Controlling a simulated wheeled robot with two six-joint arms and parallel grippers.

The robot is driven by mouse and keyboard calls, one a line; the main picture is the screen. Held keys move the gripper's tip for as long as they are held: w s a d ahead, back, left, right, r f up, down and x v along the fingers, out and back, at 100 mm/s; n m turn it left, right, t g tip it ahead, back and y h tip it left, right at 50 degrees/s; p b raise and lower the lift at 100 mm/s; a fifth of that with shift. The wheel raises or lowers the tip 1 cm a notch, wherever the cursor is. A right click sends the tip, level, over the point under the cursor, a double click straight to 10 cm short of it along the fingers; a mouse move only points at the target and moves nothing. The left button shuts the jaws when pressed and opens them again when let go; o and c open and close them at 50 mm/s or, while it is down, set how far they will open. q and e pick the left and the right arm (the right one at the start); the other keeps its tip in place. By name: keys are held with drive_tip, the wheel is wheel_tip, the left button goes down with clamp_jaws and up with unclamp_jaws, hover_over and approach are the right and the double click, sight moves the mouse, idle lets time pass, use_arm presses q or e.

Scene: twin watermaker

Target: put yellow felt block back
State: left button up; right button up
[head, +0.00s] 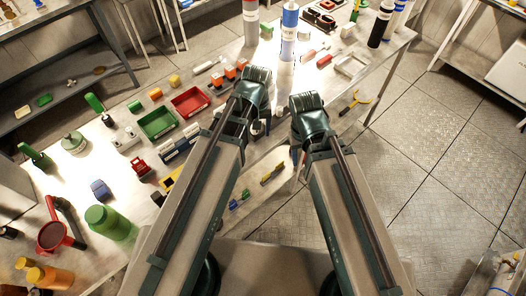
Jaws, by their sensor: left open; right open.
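I cannot tell which, if either, is felt. My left gripper (258,128) hangs over the middle of the table, mostly hidden behind my own arm, to the right of these blocks and apart from them. My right gripper (297,156) is further right, near the table's front edge, also largely hidden by its arm. Both are open, and I see nothing held.
A green tray (141,130) and a red tray (173,104) sit left of my arms. Tall cylinders (288,35) stand at the back. Open floor (440,150) lies to the right.

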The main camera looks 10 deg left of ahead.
use_arm(q)
drive_tip(key=s+d+m+y, duration=0.1)
drive_tip(key=s+d+m, duration=0.2)
drive_tip(key=s+m, duration=0.3)
drive_tip(key=shift+s+m, duration=0.3)
drive_tip(key=shift+s, duration=0.75)
